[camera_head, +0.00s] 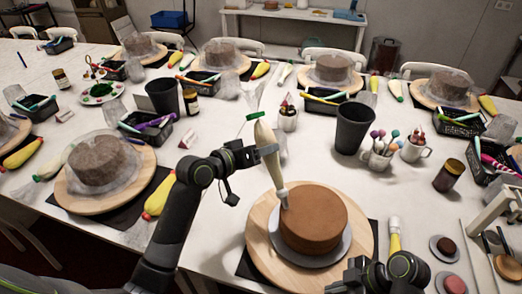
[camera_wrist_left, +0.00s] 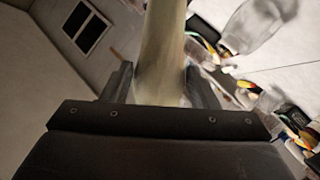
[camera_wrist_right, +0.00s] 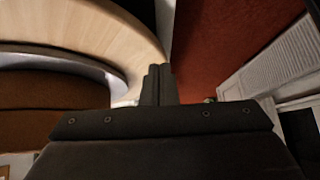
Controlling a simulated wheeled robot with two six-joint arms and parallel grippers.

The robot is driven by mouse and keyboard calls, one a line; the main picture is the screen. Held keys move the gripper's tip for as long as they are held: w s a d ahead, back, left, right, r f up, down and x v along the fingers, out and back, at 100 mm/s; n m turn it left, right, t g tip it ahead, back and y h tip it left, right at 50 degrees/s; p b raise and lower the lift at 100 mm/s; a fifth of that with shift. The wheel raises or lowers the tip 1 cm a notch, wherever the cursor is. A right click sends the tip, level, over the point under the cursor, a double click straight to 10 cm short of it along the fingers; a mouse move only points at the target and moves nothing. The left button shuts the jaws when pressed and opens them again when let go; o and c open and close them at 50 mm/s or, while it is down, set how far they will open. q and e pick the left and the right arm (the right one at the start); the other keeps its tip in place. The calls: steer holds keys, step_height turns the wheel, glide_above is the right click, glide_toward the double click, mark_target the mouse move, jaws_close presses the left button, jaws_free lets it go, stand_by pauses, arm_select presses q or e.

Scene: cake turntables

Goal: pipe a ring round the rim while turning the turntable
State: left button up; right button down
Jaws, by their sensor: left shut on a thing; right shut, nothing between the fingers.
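A brown round cake (camera_head: 316,222) sits on a grey disc (camera_head: 337,259) on the wooden turntable (camera_head: 262,240) at the front middle of the table. My left gripper (camera_head: 270,150) is shut on a cream piping bag (camera_head: 266,140), which also fills the middle of the left wrist view (camera_wrist_left: 163,55). The bag is tilted, its nozzle (camera_head: 284,200) pointing down at the cake's left rim. I cannot tell whether the nozzle touches; no piped ring is visible on the cake. My right gripper (camera_wrist_right: 158,85) is shut and empty beside the turntable's edge (camera_wrist_right: 125,25).
A dark cup (camera_head: 353,128), a mug of cake pops (camera_head: 377,155) and a jar (camera_head: 449,176) stand behind and right of the turntable. A brush (camera_head: 395,236) lies to its right. Another covered cake (camera_head: 97,162) stands at the left.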

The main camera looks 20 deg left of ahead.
steer(key=shift+w+r+t, duration=0.4)
steer(key=shift+w+r, duration=0.6)
steer(key=shift+w, duration=0.05)
steer(key=shift+w+f+h, duration=0.1)
steer(key=shift+f+h, duration=0.05)
steer(key=shift+h, duration=0.15)
steer(key=shift+f, duration=1.55)
arm_select(q)
steer(key=shift+o, duration=0.7)
arm_select(e)
steer(key=shift+f, duration=0.1)
arm_select(q)
steer(key=c, duration=0.5)
arm_select(e)
steer(key=shift+d, duration=0.1)
